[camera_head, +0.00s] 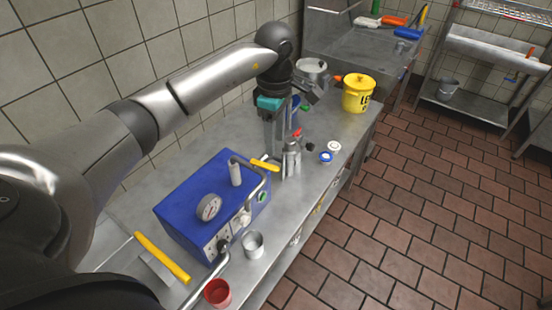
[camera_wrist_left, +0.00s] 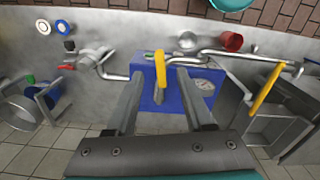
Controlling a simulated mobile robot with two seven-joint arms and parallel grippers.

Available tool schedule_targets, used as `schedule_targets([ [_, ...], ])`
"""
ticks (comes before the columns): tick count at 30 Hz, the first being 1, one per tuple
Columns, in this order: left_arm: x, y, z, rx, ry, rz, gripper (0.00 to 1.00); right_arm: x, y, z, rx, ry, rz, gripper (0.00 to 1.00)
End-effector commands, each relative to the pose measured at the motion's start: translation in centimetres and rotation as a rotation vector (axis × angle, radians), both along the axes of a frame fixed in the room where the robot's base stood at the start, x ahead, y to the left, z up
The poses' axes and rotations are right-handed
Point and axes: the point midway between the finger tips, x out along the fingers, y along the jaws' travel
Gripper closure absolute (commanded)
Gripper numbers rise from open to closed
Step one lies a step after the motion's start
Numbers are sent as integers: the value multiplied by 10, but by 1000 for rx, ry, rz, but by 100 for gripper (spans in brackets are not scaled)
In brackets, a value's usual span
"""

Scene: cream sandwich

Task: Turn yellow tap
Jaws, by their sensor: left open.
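The yellow tap (camera_head: 264,164) is a bar-shaped handle at the far end of a blue machine (camera_head: 190,195), on the steel table. In the left wrist view the yellow tap (camera_wrist_left: 160,68) appears between my finger ends, above the blue machine (camera_wrist_left: 170,95). My left gripper (camera_head: 278,172) points down beside the tap in the head view. The left wrist view shows its fingers (camera_wrist_left: 162,78) apart, with nothing clearly clamped. I cannot tell whether either finger touches the tap. My right gripper is not in view.
The machine has a gauge (camera_head: 208,207) and bent metal pipes. A metal cup (camera_head: 253,244), a red cup (camera_head: 217,292) and a yellow-handled scraper (camera_head: 162,258) are near its front. A metal device (camera_head: 292,158) stands close beside my gripper. A yellow bucket (camera_head: 358,93) stands farther back.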

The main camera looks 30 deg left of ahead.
Motion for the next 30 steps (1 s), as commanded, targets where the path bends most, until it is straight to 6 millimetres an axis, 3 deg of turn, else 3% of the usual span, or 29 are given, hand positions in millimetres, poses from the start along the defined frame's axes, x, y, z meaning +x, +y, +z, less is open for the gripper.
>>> schedule_targets([
  [6, -1, -1, -46, -2, 4, 1, 48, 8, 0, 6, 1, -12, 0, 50],
  [12, 0, -1, -71, -3, 1, 0, 48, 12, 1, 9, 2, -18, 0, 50],
  [24, 0, -1, -79, -2, -1, -1, 48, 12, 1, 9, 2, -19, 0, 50],
  [30, 0, -1, -79, -2, -1, -1, 69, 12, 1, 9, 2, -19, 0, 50],
])
